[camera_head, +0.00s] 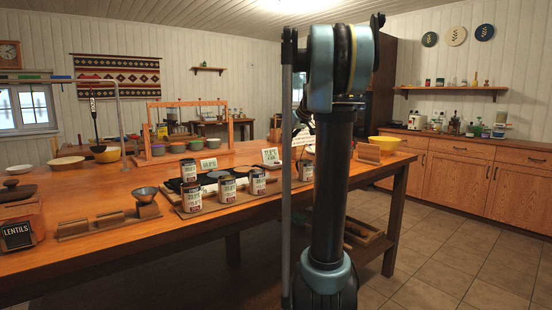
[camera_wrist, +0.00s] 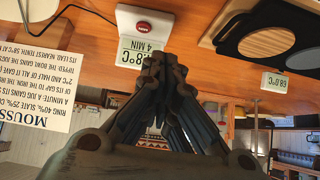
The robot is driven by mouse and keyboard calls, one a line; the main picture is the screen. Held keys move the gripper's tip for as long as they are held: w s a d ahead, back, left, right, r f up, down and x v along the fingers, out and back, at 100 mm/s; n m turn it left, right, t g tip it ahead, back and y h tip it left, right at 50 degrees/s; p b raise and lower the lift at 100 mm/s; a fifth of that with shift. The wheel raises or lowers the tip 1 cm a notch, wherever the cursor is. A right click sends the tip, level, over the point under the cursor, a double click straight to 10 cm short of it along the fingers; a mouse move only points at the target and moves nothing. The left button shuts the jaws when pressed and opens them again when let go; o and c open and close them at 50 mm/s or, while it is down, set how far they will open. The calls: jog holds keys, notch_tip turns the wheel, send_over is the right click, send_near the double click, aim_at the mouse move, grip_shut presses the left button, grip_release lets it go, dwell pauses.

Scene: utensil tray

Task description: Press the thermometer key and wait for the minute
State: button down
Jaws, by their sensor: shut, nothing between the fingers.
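The white thermometer unit (camera_wrist: 128,18) shows upside down in the wrist view, with a dark red key (camera_wrist: 143,27) on its top. Its display (camera_wrist: 134,52) has a temperature that seems to end in 8.8°C above "4 MIN"; my fingers partly cover it. My gripper (camera_wrist: 163,58) is shut and empty, its tips over the display side of the unit and apart from the key in the picture. I cannot tell their height above it.
A dark-framed board with round discs (camera_wrist: 267,40) and a second display (camera_wrist: 275,82) are on the other side. Several labelled tins (camera_head: 194,198) stand along the wooden table (camera_head: 110,260).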

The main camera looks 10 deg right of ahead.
jog(key=w, duration=0.1)
jog(key=w+d+r, duration=0.1)
jog(key=w, duration=0.2)
jog(key=shift+w+d+r, duration=0.1)
jog(key=shift+d+r, duration=0.1)
send_over(278, 163)
notch_tip(278, 163, down, 7)
jog(key=shift+r, duration=0.15)
jog(key=f, duration=0.3)
jog(key=shift+w, duration=0.25)
jog(key=shift+f, duration=0.7)
